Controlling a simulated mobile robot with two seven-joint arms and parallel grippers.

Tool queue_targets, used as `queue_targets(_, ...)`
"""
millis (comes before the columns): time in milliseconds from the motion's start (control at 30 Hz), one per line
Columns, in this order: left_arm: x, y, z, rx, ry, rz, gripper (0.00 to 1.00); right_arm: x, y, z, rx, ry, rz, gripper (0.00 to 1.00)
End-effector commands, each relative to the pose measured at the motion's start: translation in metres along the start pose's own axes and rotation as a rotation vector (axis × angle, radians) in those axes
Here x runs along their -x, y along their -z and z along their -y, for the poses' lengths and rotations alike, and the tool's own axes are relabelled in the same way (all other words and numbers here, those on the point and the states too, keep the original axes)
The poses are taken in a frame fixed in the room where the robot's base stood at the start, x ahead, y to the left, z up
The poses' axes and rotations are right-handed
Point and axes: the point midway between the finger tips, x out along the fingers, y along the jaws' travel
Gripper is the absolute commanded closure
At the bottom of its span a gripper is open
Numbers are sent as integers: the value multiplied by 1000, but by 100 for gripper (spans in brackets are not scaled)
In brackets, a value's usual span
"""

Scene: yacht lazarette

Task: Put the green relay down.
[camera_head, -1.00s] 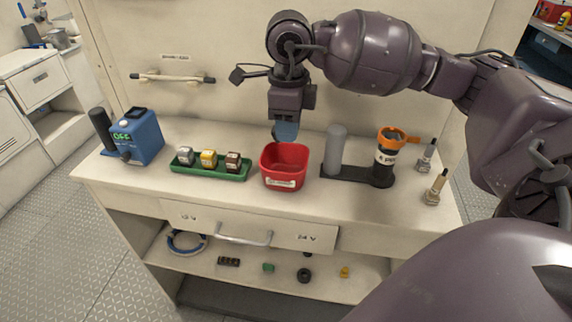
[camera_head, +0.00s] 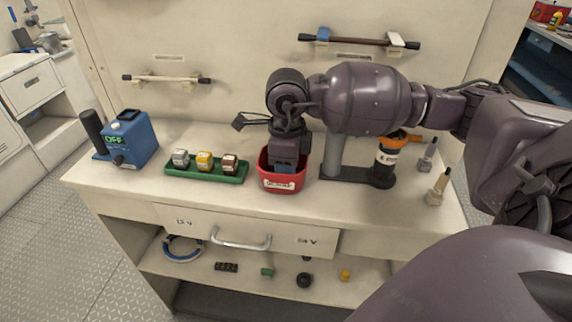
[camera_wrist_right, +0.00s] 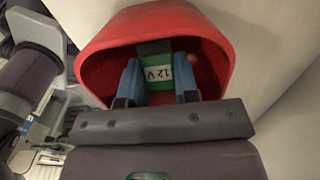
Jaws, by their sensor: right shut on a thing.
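The green relay (camera_wrist_right: 156,52) with a white "12 V" label shows in the right wrist view, between the two blue fingers of my right gripper (camera_wrist_right: 158,82). The gripper is shut on it. In the head view my right gripper (camera_head: 284,167) points down into the red bin (camera_head: 283,184), and the bin's front wall hides its tips and the relay. In the wrist view the red bin's wall (camera_wrist_right: 100,55) surrounds the fingers and relay. I cannot tell whether the relay touches the bin's floor. My left gripper is not in view.
Left of the bin, a green tray (camera_head: 207,177) holds a grey, a yellow and a brown block. A blue device (camera_head: 133,139) reading "OFF" stands further left. Right stands a black holder (camera_head: 344,176) with a grey cylinder and an orange-topped container. A lower shelf (camera_head: 200,268) carries small parts.

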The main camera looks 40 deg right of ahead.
Motion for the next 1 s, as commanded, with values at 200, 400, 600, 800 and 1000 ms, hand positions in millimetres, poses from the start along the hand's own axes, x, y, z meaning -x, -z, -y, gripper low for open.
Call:
queue_targets(200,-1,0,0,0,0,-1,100,-3,0,0,0,0,-1,97)
queue_targets(400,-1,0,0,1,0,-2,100,-2,0,0,0,0,0,46)
queue_targets(600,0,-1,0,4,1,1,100,-2,0,0,0,0,0,46)
queue_targets(800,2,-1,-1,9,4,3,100,8,0,0,0,3,3,46)
queue_targets(1000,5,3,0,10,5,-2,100,42,-1,0,0,5,6,46)
